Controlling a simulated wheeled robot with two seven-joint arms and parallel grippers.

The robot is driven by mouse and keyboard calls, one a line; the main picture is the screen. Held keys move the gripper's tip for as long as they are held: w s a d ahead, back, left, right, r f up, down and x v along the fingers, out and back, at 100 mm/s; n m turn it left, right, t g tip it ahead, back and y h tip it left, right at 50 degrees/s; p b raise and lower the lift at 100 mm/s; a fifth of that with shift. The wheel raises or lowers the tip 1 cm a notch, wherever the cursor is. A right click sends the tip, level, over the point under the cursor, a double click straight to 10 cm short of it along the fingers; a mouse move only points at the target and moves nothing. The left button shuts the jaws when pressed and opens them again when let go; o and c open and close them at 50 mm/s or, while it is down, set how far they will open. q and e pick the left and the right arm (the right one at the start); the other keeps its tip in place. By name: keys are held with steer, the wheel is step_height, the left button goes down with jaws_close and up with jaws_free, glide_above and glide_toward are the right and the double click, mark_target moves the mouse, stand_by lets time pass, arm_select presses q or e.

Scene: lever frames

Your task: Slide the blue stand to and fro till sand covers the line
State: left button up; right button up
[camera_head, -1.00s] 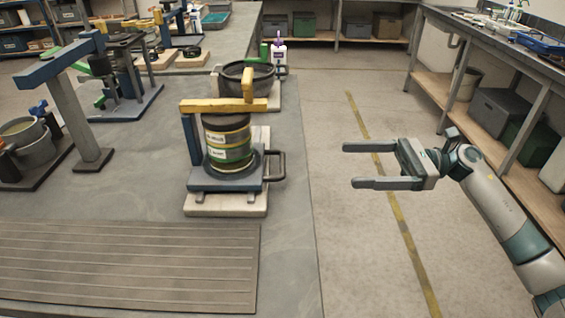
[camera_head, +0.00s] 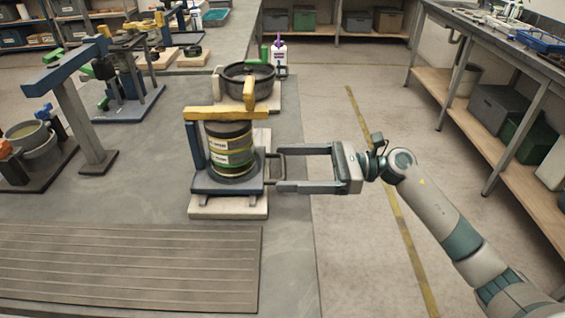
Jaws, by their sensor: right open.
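The blue stand (camera_head: 228,187) sits on a pale base board (camera_head: 228,210) on the grey bench. It carries a dark jar (camera_head: 230,146) with pale labels and yellow and green bands, under a yellow top bar (camera_head: 205,113). Its dark handle (camera_head: 279,155) sticks out to the right. My right gripper (camera_head: 278,169) is open, with its fingertips at the handle, one on the far side and one on the near side. I cannot tell whether they touch it. No sand or its level can be made out in the jar. My left gripper is out of view.
A ribbed grey mat (camera_head: 130,268) lies in front of the stand. A black bowl (camera_head: 248,84) on another board stands behind it. A blue lever frame (camera_head: 75,110) stands to the left.

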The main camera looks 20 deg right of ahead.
mark_target(283, 158)
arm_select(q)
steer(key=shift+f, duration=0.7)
arm_select(e)
steer(key=shift+x, duration=1)
steer(key=shift+c, duration=0.7)
